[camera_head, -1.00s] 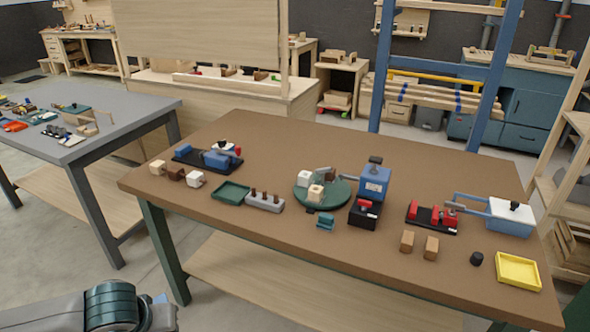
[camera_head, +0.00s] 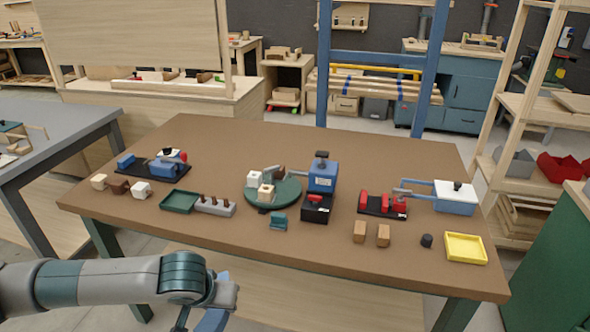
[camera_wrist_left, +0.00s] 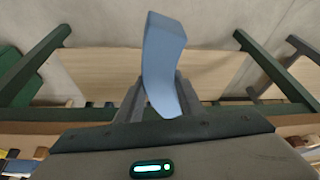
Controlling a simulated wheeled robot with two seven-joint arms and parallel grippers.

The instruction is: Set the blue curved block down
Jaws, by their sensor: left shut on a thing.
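The blue curved block (camera_wrist_left: 162,62) is held between the two fingers of my left gripper (camera_wrist_left: 160,100) in the left wrist view. It stands out past the fingertips, with the floor and a lower wooden shelf behind it. In the head view my left gripper (camera_head: 208,305) is at the bottom, in front of the brown table's near edge. Part of the blue curved block (camera_head: 213,321) shows there, cut off by the picture's bottom edge. The brown table (camera_head: 330,235) stands beyond the gripper. My right gripper is not in view.
On the table are a green tray (camera_head: 180,201), a grey pegged block (camera_head: 215,206), a dark green turntable (camera_head: 287,193), wooden blocks (camera_head: 360,232) and a yellow tray (camera_head: 465,248). Bare tabletop lies along the near left edge and at the back. A grey table (camera_head: 60,140) stands at left.

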